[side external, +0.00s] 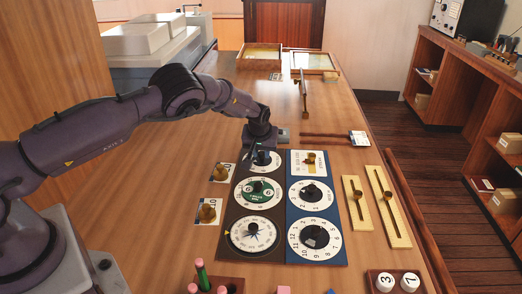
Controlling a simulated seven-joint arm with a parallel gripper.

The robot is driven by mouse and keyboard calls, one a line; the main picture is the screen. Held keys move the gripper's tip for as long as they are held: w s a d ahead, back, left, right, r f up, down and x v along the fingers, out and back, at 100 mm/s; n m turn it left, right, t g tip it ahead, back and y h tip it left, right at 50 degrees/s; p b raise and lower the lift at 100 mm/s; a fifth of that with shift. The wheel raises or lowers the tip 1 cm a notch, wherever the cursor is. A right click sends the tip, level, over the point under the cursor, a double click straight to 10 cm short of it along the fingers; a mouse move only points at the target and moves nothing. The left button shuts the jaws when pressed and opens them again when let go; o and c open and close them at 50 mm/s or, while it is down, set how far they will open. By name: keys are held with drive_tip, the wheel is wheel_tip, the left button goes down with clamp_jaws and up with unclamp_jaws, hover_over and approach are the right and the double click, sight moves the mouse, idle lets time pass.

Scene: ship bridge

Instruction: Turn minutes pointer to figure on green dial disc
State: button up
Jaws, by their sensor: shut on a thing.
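A green dial disc (258,187) with small white figures and a dark knob sits in the left column of the dial board, middle row. The figures are too small to read. Above it, the top-left white dial (274,163) is partly hidden by my gripper (262,153). My gripper points down there and is shut on that dial's dark knob, which is mostly hidden. A white clock-like dial (296,240) with figures around its rim and a dark pointer knob is at bottom right. I cannot tell which pointer is the minutes pointer.
A compass-like dial (235,240) is at bottom left and another numbered dial (325,202) at middle right. A card with a brass knob (310,158) is at top right. Brass slider plates (357,212) lie right of the board; brass knobs on cards (207,213) lie left.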

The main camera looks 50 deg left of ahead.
drive_tip(key=n, duration=0.2)
drive_tip(key=n+g+y, duration=0.1)
drive_tip(key=n, duration=0.1)
drive_tip(key=shift+w+d+n+g, duration=0.1)
drive_tip(key=shift+w+n+g, duration=0.05)
drive_tip(key=shift+n+g, duration=0.15)
drive_tip(key=shift+w+n+g, duration=0.1)
drive_tip(key=shift+n+g, duration=0.7)
drive_tip(key=shift+n, duration=1.5)
drive_tip(key=o, duration=0.9)
drive_tip(key=shift+o, duration=0.2)
drive_tip(key=shift+r, duration=0.1)
drive_tip(key=v, duration=1.3)
drive_tip(key=shift+d, duration=0.3)
drive_tip(key=shift+w, duration=0.1)
